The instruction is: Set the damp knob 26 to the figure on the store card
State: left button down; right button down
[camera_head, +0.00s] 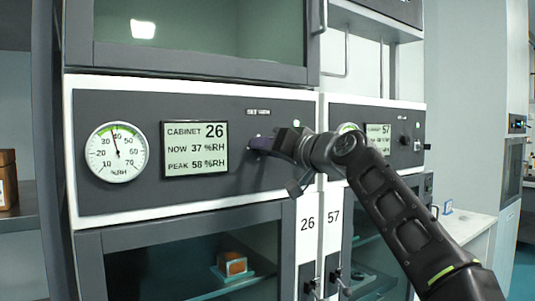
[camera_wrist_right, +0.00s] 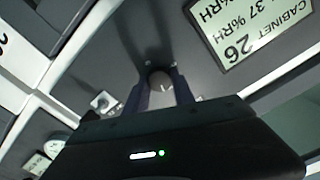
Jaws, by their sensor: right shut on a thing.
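The damp knob of cabinet 26 is a round grey knob (camera_wrist_right: 161,80) on the dark panel, seen in the right wrist view. My right gripper (camera_wrist_right: 160,92) is shut on it, with a bluish finger on each side. In the head view my right gripper (camera_head: 262,147) reaches the panel from the right and hides the knob, under a small "SET %RH" label (camera_head: 258,111). I cannot read the knob's setting. The display (camera_head: 195,148) reads cabinet 26, now 37 %RH, peak 58 %RH. I cannot make out a store card. My left gripper is not in view.
A round %RH dial (camera_head: 117,152) sits left of the display, its needle near 40. Cabinet 57's panel, with its own display (camera_head: 378,138) and knob (camera_head: 405,140), is at the right. An orange-brown block (camera_head: 232,264) lies behind the lower glass door.

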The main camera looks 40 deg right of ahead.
jog(key=shift+a+f+n+b, duration=0.15)
jog(key=shift+n+b, duration=0.2)
jog(key=shift+n, duration=1.25)
jog(key=c, duration=1.1)
grip_release()
jog(key=shift+o, duration=0.2)
jog(key=s+b, duration=0.2)
jog(key=s, duration=0.5)
jog(key=shift+s, duration=0.4)
